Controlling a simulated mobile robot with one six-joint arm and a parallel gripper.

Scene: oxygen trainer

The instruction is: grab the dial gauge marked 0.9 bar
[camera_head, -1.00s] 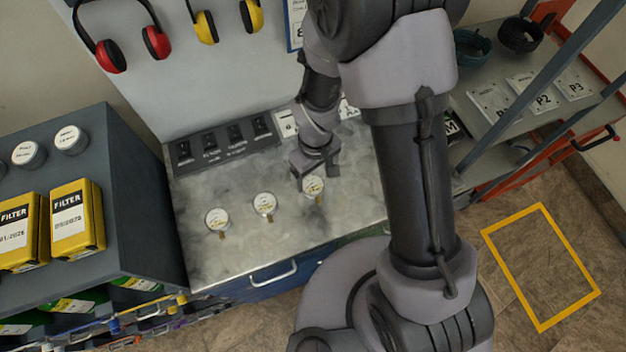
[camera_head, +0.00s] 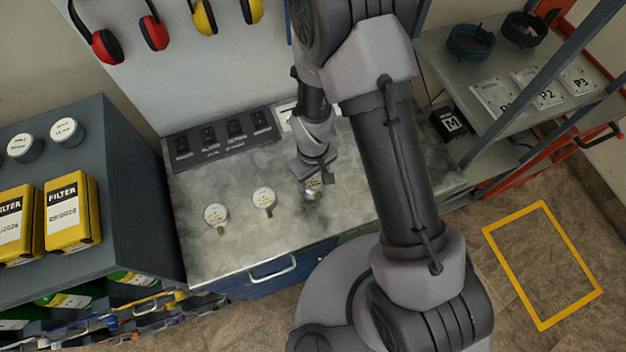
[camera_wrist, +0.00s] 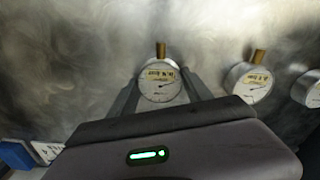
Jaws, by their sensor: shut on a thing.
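Three dial gauges with white faces and brass stems are in a row on the grey metal worktop (camera_head: 240,255). My gripper (camera_head: 314,178) is at the right-hand gauge (camera_head: 313,188) and is shut on it. In the wrist view my gripper (camera_wrist: 162,88) has one finger on each side of this gauge (camera_wrist: 160,82), its brass stem pointing up in the picture. The middle gauge (camera_head: 264,199) and the left gauge (camera_head: 216,214) stand free. They also show at the right of the wrist view. The bar markings are too small to read surely.
A dark switch strip (camera_head: 222,139) lies along the back of the worktop. Yellow filter boxes (camera_head: 72,214) and white-lidded jars (camera_head: 67,133) stand on the dark cabinet at left. A grey shelf at right holds plates marked P2 and P3. The worktop's front is clear.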

